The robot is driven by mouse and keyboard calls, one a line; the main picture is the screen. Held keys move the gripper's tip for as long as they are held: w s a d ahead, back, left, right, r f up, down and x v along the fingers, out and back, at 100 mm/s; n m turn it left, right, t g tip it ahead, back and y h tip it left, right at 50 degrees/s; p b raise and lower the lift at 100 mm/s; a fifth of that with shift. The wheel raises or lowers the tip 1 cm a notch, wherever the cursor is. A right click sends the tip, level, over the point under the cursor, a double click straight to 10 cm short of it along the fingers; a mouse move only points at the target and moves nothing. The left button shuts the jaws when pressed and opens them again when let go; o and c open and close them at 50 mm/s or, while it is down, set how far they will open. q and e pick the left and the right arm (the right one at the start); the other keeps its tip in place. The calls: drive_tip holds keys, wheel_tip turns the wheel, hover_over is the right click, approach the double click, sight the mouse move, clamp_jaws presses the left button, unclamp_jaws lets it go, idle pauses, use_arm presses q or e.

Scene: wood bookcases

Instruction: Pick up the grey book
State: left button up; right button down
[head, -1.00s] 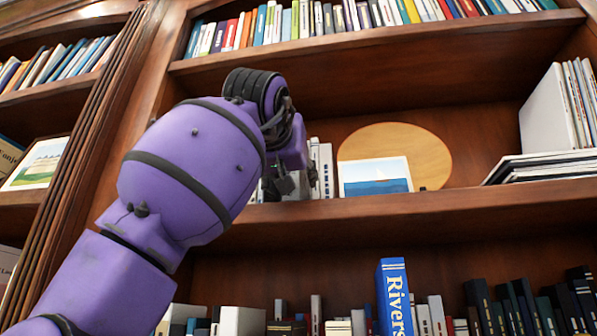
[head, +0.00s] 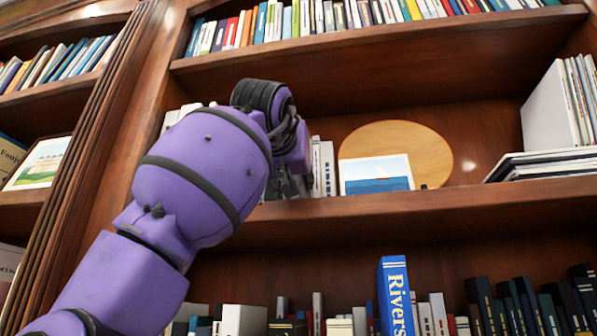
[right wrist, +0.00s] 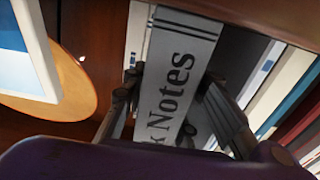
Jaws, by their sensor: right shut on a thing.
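The grey book (right wrist: 182,65) with "Notes" on its spine shows in the right wrist view. It stands tilted in that picture, with its lower part hidden by my wrist. My right gripper (right wrist: 170,95) is shut on it, one dark finger on each side of the spine. In the head view the purple arm reaches up to the middle shelf, and my right gripper (head: 298,175) is at the row of pale books left of the picture. The arm and gripper cover the grey book there. My left gripper is not in view.
Pale books (head: 325,168) stand right beside the gripper. A blue-and-white picture (head: 376,174) leans before an oval wooden board (head: 425,150) to the right. The shelf beyond is bare up to a pile of flat books (head: 545,165). Another shelf is above.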

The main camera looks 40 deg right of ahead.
drive_tip(key=shift+r, duration=0.15)
wheel_tip(320, 180, up, 10)
idle(0.7)
